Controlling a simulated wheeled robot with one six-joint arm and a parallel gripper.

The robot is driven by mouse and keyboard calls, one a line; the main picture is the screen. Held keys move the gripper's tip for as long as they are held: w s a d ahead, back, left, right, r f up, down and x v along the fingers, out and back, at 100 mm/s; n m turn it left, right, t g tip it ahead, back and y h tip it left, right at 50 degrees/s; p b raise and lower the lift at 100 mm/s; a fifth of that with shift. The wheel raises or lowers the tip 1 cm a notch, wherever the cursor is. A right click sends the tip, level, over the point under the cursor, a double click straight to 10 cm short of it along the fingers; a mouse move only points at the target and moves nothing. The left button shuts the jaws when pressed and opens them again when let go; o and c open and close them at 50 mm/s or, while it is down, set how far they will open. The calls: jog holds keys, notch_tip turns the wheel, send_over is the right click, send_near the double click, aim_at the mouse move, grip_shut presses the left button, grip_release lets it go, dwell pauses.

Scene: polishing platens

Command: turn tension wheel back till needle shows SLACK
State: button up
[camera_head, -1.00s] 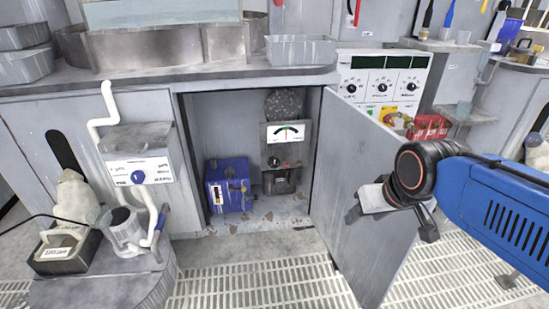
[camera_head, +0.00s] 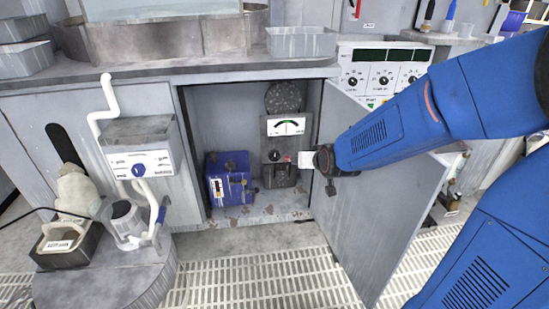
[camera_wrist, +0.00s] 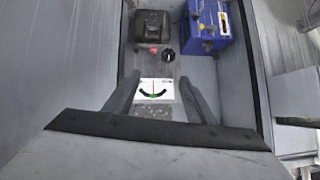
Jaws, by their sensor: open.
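The tension unit is a grey plate with a white gauge (camera_head: 287,126) and a black knob (camera_head: 274,156) below it, inside the open cabinet. The knob may be the tension wheel. The gauge has a dark and green arc and a thin needle near its middle; the lettering is too small to read. In the wrist view the gauge (camera_wrist: 155,90) appears upside down, and the black knob (camera_wrist: 168,55) and a small red part lie beyond it. My gripper (camera_wrist: 160,80) is open and empty, its fingers framing the gauge in that view. In the head view my gripper (camera_head: 304,160) is right of the knob.
A blue box (camera_head: 229,183) stands left of the unit on the cabinet floor. The open cabinet door (camera_head: 375,220) is on the right, close to my arm. A dark round disc (camera_head: 284,98) is above the gauge. The grated floor in front is clear.

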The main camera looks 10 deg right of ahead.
jog(key=w+a+f+t, duration=0.4)
jog(key=w+f, duration=0.5)
jog(key=w, duration=0.2)
jog(key=t+h, duration=0.1)
jog(key=t, duration=0.2)
send_near(275, 157)
jog(key=w, duration=1.1)
jog(key=shift+a+f, duration=0.15)
jog(key=shift+f, duration=0.1)
jog(key=shift+c, duration=0.3)
jog(key=c, duration=0.7)
